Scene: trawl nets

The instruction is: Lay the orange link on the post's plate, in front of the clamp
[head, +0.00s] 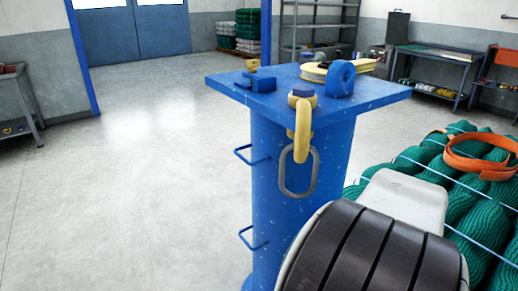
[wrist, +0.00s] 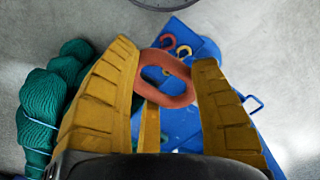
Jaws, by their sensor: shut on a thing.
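My gripper (wrist: 165,55) has yellow fingers on both sides of the orange link (wrist: 174,100) in the wrist view and is shut on it. The link is an oval ring, seen above the blue post and its plate (wrist: 206,46); its height over them is hard to judge. In the head view the post's plate (head: 385,91) is a flat blue top, speckled white. Small blue blocks (head: 263,82) stand at its left side; I cannot tell for certain which fitting is the clamp. My gripper and the orange link do not show in the head view.
A yellow hook (head: 302,118) at the plate's front edge carries a hanging grey link (head: 283,175). Green net rolls (head: 485,210) lie at right; open floor lies left.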

